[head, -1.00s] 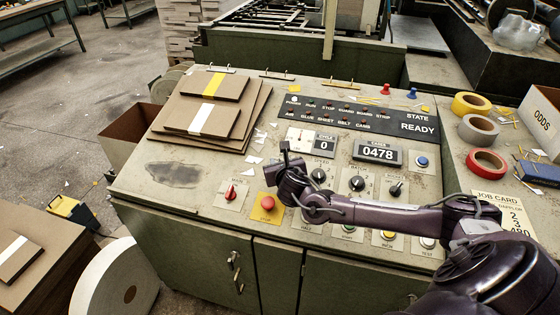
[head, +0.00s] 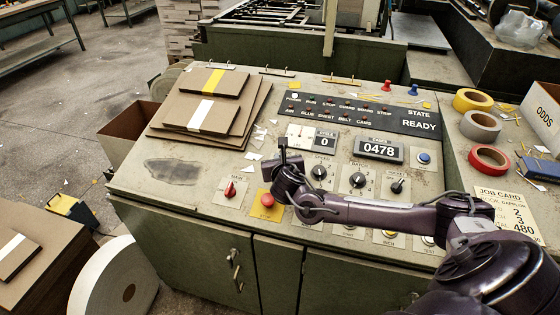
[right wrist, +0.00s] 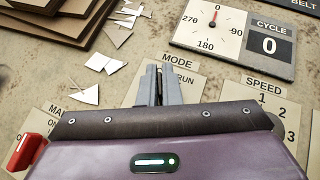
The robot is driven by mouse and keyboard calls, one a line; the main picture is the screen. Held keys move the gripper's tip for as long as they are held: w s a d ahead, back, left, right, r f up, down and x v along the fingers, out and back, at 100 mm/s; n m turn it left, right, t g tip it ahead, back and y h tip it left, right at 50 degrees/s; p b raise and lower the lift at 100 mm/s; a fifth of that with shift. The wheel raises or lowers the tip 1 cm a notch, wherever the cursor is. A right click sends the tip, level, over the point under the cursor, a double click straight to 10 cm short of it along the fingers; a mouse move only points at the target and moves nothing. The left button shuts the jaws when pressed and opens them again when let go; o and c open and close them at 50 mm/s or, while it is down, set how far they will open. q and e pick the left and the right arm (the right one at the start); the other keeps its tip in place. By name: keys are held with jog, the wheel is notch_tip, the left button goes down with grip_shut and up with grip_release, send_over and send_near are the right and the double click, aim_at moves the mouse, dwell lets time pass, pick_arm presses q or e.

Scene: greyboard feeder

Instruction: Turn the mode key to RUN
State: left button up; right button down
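The MODE plate (right wrist: 180,62) is a pale label on the panel, with RUN printed at its right, in the right wrist view. My right gripper (right wrist: 159,76) stands over this plate with its two grey fingers close together. A thin dark piece, the mode key, shows between the fingertips; the fingers hide most of it and its pointing angle cannot be read. In the head view my right gripper (head: 283,165) is over the panel's left middle, and the wrist covers the mode plate. My left gripper is not in view.
The red MAIN switch (head: 230,189) and the red stop button (head: 267,200) on its yellow plate sit close by the wrist. The SPEED knob (head: 319,172) is to its right. Stacked cardboard (head: 207,110) lies behind left. The state display (head: 420,121) reads READY.

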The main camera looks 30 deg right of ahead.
jog(key=shift+m+g+h+b, duration=0.3)
jog(key=shift+m+h+b, duration=0.2)
jog(key=shift+m+h, duration=0.3)
jog(key=shift+w+r+m+g+h, duration=0.1)
jog(key=shift+r+m+g+h, duration=0.15)
jog(key=shift+m, duration=0.25)
jog(key=m+g+h+p, duration=0.2)
jog(key=m+p, duration=0.1)
jog(key=p, duration=0.2)
jog(key=m+g+h+p, duration=0.1)
jog(key=m+g+p, duration=0.1)
jog(key=p, duration=0.3)
jog(key=shift+r+m+g+h+p, duration=0.25)
jog(key=shift+m+h+p, duration=0.1)
jog(key=shift+m, duration=0.15)
jog(key=shift+f+m+g+p, duration=0.3)
jog(key=shift+m+g+p, duration=0.1)
jog(key=shift+m+g, duration=0.35)
jog(key=shift+s+f+m+g+h, duration=0.2)
jog(key=shift+m+g+h, duration=0.4)
jog(key=shift+m, duration=0.45)
jog(key=shift+g, duration=0.35)
jog(key=c, duration=1.6)
grip_release()
